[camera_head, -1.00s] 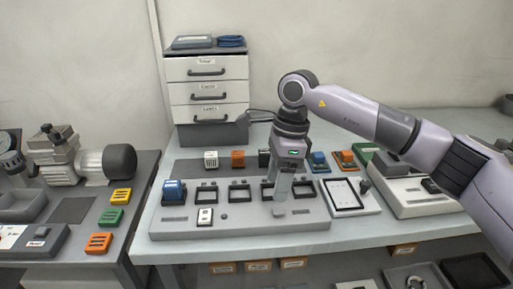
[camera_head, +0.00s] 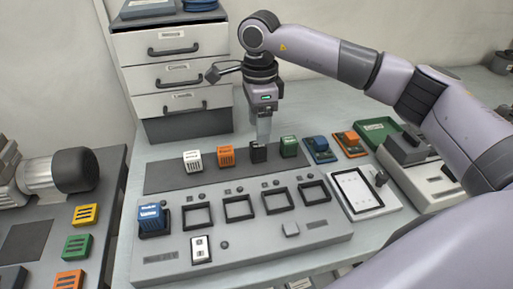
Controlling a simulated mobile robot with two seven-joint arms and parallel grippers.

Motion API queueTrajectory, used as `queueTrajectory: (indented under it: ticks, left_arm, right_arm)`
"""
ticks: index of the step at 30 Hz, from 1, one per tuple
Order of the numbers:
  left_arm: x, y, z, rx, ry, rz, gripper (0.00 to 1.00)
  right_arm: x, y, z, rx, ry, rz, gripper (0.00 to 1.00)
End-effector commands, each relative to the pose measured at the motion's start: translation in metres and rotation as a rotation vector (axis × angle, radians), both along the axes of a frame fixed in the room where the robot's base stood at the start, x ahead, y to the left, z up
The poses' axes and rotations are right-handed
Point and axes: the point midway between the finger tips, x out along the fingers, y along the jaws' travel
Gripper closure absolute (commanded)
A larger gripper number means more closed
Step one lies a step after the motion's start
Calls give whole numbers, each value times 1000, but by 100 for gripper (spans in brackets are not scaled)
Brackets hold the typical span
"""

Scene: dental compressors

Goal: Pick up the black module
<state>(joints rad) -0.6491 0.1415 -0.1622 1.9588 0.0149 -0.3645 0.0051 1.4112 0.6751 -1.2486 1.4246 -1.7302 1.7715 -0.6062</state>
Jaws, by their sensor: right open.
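The black module (camera_head: 258,153) stands on the dark strip (camera_head: 166,181) behind the grey panel, between an orange module (camera_head: 226,155) and a green module (camera_head: 289,147). My right gripper (camera_head: 264,139) points down just above the black module. Its jaws are open, and they partly overlap the top of the module in this view. I cannot tell whether they touch it. My left gripper is out of view.
A white module (camera_head: 193,161) stands left of the orange one. The grey panel (camera_head: 172,258) has several empty square frames and a blue module (camera_head: 151,218) in its left slot. A drawer unit (camera_head: 176,78) stands behind. A tablet (camera_head: 358,192) lies right.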

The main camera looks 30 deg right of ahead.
Motion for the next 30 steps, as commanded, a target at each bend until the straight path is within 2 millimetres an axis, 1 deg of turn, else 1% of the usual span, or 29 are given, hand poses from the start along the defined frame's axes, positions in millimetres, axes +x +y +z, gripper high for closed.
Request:
queueTrajectory:
  ticks: [6,9,12,17,18,19,20,21,23,24,30]
  left_arm:
    - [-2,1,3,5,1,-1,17]
    - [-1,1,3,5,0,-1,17]
    - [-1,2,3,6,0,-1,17]
    - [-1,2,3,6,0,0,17]
    - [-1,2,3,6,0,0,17]
    - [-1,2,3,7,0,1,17]
    - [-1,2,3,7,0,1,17]
    - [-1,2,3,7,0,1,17]
    - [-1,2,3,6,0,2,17]
    - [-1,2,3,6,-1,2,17]
    - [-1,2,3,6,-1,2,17]
  right_arm:
    - [-6,4,-32,0,3,-1,38]
    - [-6,4,-42,1,2,-1,38]
    - [-5,4,-46,1,0,-1,38]
    - [-5,4,-46,2,0,0,38]
    - [-5,4,-46,2,0,0,45]
    - [-5,4,-46,2,0,0,55]
    - [-5,4,-46,2,0,0,64]
    - [-5,4,-46,2,0,0,77]
    - [-5,4,-46,2,0,0,97]
    - [-5,5,-46,2,0,0,100]
    - [-5,5,-45,2,0,0,100]
